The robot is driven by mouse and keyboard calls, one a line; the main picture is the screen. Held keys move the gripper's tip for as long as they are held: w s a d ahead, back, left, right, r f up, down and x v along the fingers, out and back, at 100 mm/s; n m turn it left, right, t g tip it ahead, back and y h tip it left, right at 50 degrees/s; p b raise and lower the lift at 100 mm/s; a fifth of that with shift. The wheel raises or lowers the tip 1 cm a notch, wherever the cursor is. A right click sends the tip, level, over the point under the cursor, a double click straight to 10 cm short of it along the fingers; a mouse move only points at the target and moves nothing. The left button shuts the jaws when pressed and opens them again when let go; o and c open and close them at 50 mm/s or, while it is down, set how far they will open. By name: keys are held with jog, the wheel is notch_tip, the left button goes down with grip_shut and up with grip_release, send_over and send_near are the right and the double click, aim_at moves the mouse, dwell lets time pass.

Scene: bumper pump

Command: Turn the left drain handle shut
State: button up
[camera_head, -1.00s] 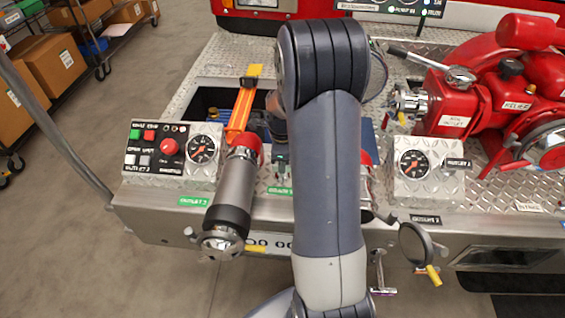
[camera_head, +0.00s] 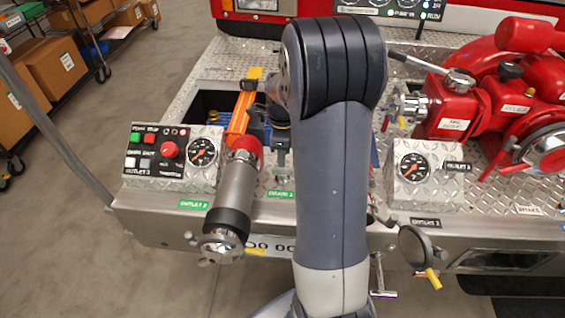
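My gripper (camera_head: 281,172) points down over the front edge of the deck, just behind a green label (camera_head: 281,194). It is small and partly shaded, and I cannot tell whether its fingers are apart or closed. I see no drain handle clearly at its tips. A yellow-tipped lever (camera_head: 255,252) shows low on the front, beside the silver cap of the left outlet pipe (camera_head: 233,195). A metal T-shaped handle (camera_head: 380,280) hangs below the front edge, right of my arm. I cannot tell which is the left drain handle. My arm hides the middle of the panel.
A control box with buttons and a gauge (camera_head: 201,152) stands left of the pipe. Another gauge box (camera_head: 413,170) stands right of my arm. The red pump (camera_head: 460,112) fills the right.

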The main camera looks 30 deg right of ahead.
aim_at(282, 172)
notch_tip(282, 172, up, 5)
jog(key=shift+r, duration=0.2)
dwell(0.3)
notch_tip(282, 172, down, 11)
jog(key=shift+r+n, duration=0.1)
jog(key=shift+n, duration=0.2)
dwell(0.6)
